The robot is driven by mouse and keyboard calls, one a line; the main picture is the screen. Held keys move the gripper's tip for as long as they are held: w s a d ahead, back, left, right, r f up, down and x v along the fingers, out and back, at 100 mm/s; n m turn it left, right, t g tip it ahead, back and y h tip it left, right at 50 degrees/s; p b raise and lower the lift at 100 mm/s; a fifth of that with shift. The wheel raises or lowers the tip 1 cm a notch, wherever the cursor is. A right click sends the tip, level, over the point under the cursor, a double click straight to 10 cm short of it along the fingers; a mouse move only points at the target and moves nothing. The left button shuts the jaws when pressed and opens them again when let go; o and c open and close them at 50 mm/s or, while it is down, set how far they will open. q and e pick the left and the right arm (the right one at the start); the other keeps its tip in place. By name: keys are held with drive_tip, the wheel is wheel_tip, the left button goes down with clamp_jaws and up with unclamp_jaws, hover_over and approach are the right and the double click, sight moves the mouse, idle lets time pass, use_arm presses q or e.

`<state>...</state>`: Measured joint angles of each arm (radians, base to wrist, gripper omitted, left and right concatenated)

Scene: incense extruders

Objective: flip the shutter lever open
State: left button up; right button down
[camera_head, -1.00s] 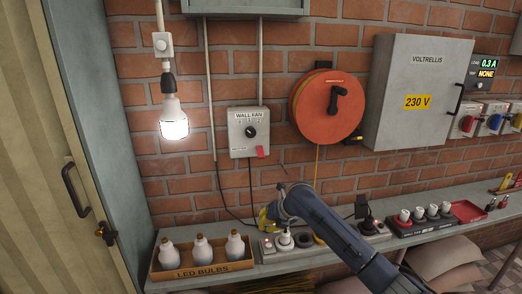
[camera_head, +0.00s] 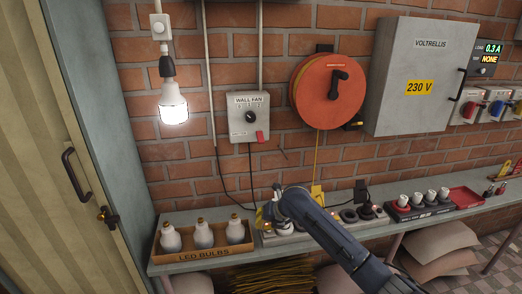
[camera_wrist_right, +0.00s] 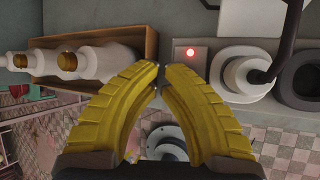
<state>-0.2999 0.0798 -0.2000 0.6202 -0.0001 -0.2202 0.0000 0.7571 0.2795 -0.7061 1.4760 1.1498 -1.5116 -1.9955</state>
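A grey wall-fan box (camera_head: 249,106) hangs on the brick wall, with a dark round knob in its middle. A small red lever (camera_head: 261,137) sticks out at its lower right corner; I take it as the shutter lever. My right gripper (camera_head: 263,217) is at the shelf, well below the box and apart from the lever. In the right wrist view its yellow fingers (camera_wrist_right: 161,68) meet almost tip to tip, with nothing clearly held. A round grey thing (camera_wrist_right: 167,143) shows between and below them; I cannot tell what it is. My left gripper is not in view.
A tray of light bulbs (camera_head: 203,258) stands on the shelf left of my right gripper. A socket strip with a red light (camera_wrist_right: 190,53) lies close by. An orange cable reel (camera_head: 327,92) hangs right of the fan box. A cord hangs below the box.

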sight(260, 137)
drive_tip(key=shift+w+d+f+t+h, duration=0.1)
drive_tip(key=shift+w+f+t+h, duration=0.1)
drive_tip(key=shift+w+t+h, duration=0.45)
drive_tip(key=shift+w+d+r+t, duration=0.25)
drive_tip(key=shift+w+r+t, duration=0.2)
drive_tip(key=shift+t, duration=0.6)
wheel_tip(260, 137, up, 18)
drive_tip(key=w+n+t+h, duration=0.1)
drive_tip(key=w+t, duration=0.1)
drive_tip(key=t, duration=0.8)
drive_tip(key=shift+d+r+n, duration=0.15)
drive_tip(key=shift+r+n, duration=0.05)
drive_tip(key=shift+n, duration=0.1)
drive_tip(key=shift+w, duration=0.15)
drive_tip(key=w+a+r, duration=0.1)
drive_tip(key=w+r, duration=0.3)
drive_tip(key=w, duration=0.4)
drive_tip(key=shift+r, duration=0.3)
